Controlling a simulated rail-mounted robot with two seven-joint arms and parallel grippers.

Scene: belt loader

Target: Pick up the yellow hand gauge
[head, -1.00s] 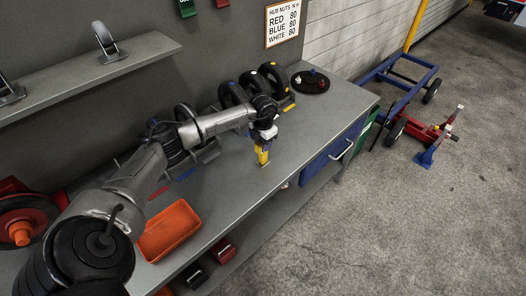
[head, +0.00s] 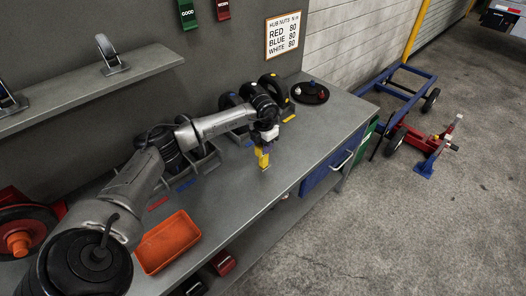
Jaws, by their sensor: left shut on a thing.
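The yellow hand gauge (head: 263,160) is in the head view, on or just above the grey bench top. I cannot tell whether its lower end touches the bench. My left gripper (head: 263,150) points down over the gauge and is shut on its upper part, which the fingers partly hide. My right gripper is not in view.
An orange tray (head: 168,243) lies on the grey bench (head: 228,195). Wheels in a rack (head: 275,88) and a round black dish (head: 310,92) with small coloured nuts stand behind and right of the gripper. A blue cart frame (head: 398,92) stands on the floor.

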